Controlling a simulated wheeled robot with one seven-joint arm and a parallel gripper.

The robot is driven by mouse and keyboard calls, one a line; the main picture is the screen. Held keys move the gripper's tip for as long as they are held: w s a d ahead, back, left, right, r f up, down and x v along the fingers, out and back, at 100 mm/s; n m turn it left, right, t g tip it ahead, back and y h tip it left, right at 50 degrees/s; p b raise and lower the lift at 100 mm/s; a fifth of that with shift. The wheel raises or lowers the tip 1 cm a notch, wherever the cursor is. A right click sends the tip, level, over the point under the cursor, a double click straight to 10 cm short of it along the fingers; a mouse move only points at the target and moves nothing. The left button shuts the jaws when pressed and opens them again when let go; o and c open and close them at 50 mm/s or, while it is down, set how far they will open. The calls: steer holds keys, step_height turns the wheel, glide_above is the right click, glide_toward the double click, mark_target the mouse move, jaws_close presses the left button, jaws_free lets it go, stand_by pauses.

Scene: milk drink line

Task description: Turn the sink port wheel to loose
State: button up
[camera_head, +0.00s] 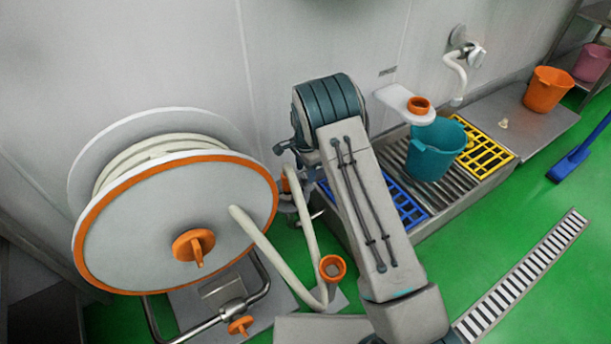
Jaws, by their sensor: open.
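I cannot tell for sure which part is the sink port wheel. A small orange part (286,181) shows by the wall, just left of my arm and mostly covered by it and by a pale hose. An orange hand wheel (240,325) sits on the steel pipe below the hose reel. My arm rises through the middle of the head view and bends at a teal joint near the wall. I cannot make out my gripper; the arm hides the space behind it. Small dark fittings show left of the joint, but I cannot tell what they belong to.
A large white hose reel (125,240) with an orange rim stands left. The steel sink (455,200) at right holds a teal bucket (434,152) and a yellow grate (487,157). A faucet (458,75) is above. The green floor has a drain (525,275).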

steer(key=shift+f, duration=0.75)
steer(key=c, duration=1)
steer(key=n+p, duration=0.1)
steer(key=n, duration=0.2)
steer(key=shift+r+n, duration=0.1)
steer(key=shift+n, duration=0.3)
steer(key=shift+n+p, duration=0.5)
steer(key=shift+n, duration=2)
